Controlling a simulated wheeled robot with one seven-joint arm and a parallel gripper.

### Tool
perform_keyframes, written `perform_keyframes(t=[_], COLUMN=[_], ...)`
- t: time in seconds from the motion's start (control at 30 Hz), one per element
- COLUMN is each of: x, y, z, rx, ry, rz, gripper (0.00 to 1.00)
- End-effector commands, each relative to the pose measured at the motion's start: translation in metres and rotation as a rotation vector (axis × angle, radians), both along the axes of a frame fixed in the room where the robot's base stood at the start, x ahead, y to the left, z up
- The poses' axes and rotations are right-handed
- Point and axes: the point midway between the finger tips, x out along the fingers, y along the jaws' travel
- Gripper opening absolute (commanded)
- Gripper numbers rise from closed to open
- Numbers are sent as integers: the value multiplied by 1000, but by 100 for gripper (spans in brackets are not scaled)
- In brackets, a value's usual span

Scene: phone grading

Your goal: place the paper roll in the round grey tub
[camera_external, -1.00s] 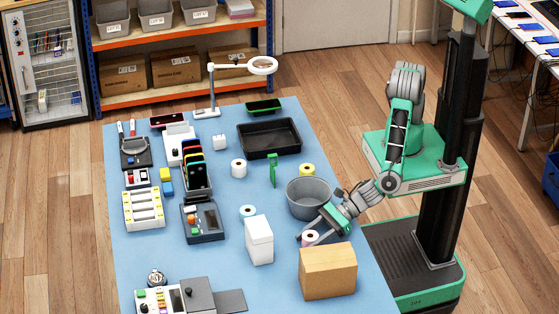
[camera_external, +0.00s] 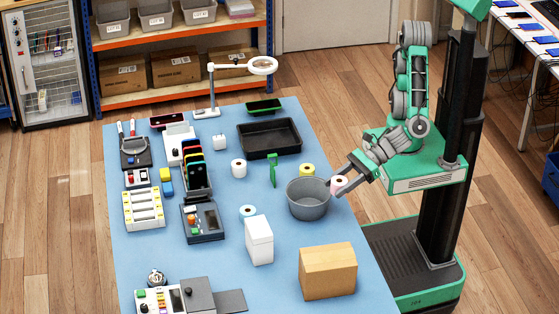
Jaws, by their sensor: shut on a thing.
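The round grey tub (camera_external: 309,208) stands open on the blue table toward its right edge. My gripper (camera_external: 346,180) is shut on a paper roll (camera_external: 339,186), white with a pinkish side and a dark core hole. The roll is held up at the right rim of the tub, and from this view I cannot tell whether it touches the rim. Other rolls stand on the table: a white one (camera_external: 239,169), a yellow one (camera_external: 307,170) and one with a bluish side (camera_external: 248,211).
A cardboard box (camera_external: 327,271) and a white box (camera_external: 259,240) stand in front of the tub. A magnifier lamp (camera_external: 213,100) stands at the back. Devices fill the left side.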

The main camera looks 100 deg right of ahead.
Motion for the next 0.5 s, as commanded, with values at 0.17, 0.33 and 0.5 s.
perform_keyframes(t=[0.17, 0.33, 0.5], x=[28, 57, 73], y=[-45, -102, -147], z=[17, 28, 34], rx=[0, 1, -1], ry=[-1, -1, 0], rz=[-122, -271, -380], gripper=[5, 5, 5])
